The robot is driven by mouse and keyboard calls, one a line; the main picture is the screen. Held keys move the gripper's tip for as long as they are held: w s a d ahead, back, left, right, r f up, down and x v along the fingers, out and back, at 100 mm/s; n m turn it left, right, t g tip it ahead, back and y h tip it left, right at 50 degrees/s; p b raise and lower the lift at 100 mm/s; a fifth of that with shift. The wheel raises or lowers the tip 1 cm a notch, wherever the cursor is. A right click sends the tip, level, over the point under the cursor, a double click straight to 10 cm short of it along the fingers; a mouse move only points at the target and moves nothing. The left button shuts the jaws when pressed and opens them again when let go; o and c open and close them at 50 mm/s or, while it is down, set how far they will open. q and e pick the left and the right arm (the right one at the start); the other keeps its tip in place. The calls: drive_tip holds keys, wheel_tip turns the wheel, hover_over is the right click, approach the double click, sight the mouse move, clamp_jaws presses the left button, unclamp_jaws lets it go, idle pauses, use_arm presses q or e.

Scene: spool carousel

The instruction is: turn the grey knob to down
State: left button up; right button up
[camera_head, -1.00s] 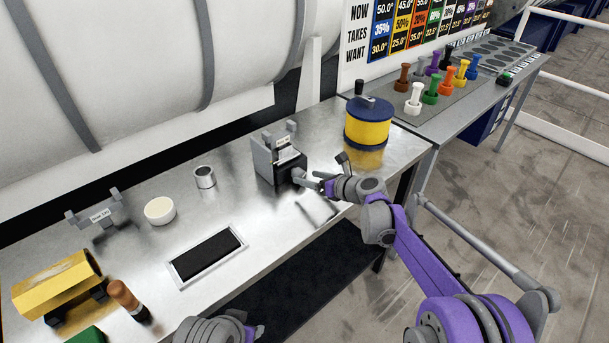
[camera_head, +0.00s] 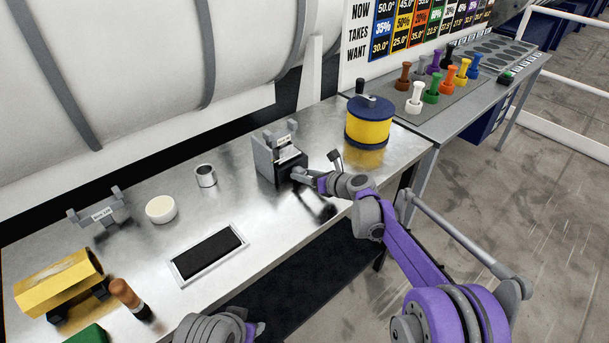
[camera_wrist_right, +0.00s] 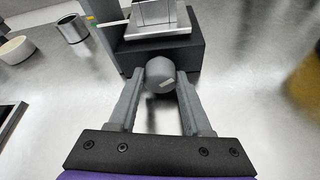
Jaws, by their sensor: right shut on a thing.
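The grey knob (camera_wrist_right: 160,75) is on the front of a dark block-shaped device (camera_head: 284,168) with a grey bracket on top, standing on the metal bench. In the right wrist view the knob is round with a small pale mark on its face. My right gripper (camera_head: 304,175) is at the device's front. Its two fingers (camera_wrist_right: 160,84) are shut on the knob, one on each side. In the head view the gripper mostly hides the knob. Part of my left arm (camera_head: 215,330) shows at the bottom edge; its fingers cannot be made out clearly.
A metal cup (camera_head: 205,176), a white bowl (camera_head: 160,210) and a black-centred tray (camera_head: 208,254) lie to the left. Bare bench (camera_head: 290,225) lies in front of the device.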

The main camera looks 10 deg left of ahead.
drive_tip(key=shift+n, duration=0.3)
clamp_jaws()
drive_tip(key=shift+s+a+f+n+t+h+b, duration=0.1)
drive_tip(key=shift+n+t+h+b, duration=0.15)
drive_tip(key=shift+n+t+b, duration=0.15)
drive_tip(key=shift+s+n+t+h+b, duration=0.1)
drive_tip(key=shift+n+t+h+b, duration=0.2)
drive_tip(key=shift+n+t, duration=0.15)
drive_tip(key=shift+n+t+h+b, duration=0.35)
drive_tip(key=shift+n+t+b, duration=0.15)
drive_tip(key=shift+n, duration=0.65)
drive_tip(key=shift+a, duration=0.1)
drive_tip(key=o, duration=1.2)
unclamp_jaws()
drive_tip(key=v, duration=1.1)
drive_tip(key=shift+a, duration=0.1)
